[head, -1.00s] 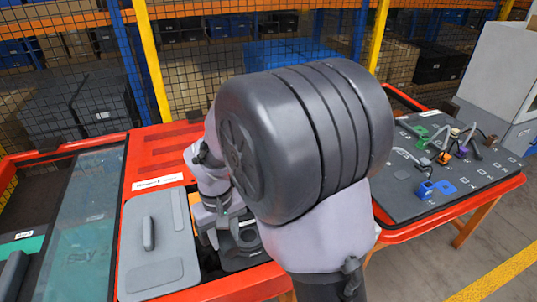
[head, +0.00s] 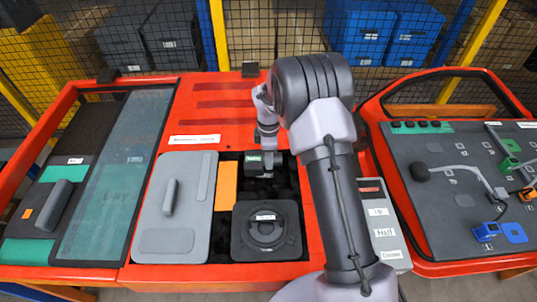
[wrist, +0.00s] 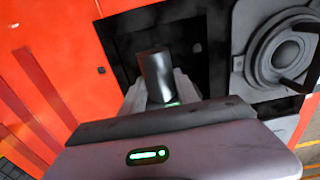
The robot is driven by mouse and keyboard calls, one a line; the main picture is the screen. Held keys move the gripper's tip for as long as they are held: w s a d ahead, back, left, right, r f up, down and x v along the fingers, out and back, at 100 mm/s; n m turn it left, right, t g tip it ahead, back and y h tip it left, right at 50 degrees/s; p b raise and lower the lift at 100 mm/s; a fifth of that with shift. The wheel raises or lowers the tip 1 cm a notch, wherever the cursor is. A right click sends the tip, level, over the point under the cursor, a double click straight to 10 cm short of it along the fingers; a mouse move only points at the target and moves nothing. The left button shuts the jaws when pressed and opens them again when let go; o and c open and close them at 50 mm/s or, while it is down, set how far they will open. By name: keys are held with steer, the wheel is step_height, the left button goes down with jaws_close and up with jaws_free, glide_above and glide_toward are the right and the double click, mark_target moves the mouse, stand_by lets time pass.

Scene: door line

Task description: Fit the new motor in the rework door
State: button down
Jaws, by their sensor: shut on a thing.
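The red door panel (head: 140,245) lies in the middle of the head view, with a dark opening (head: 290,178) in it. My gripper (wrist: 157,88) is shut on a small dark grey cylindrical motor (wrist: 155,68), seen in the wrist view in front of the opening. In the head view my gripper (head: 260,172) is over the upper part of the opening, and the motor is hidden there. I cannot tell whether the motor touches the door.
A round black speaker-like unit (head: 266,232) sits at the opening's lower edge. An orange block (head: 227,186) and a grey cover (head: 178,207) are to the left. A box with labels (head: 385,237) stands right of my arm. Another door (head: 455,190) with coloured parts is farther right.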

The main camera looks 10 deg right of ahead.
step_height(320, 180, down, 13)
steer(key=b, duration=0.9)
steer(key=shift+f+b, duration=0.15)
steer(key=shift+b, duration=0.15)
steer(key=shift+d, duration=0.1)
steer(key=c, duration=1.6)
jaws_free()
steer(key=shift+c, duration=0.2)
jaws_close()
steer(key=shift+f, duration=0.15)
steer(key=shift+f, duration=0.55)
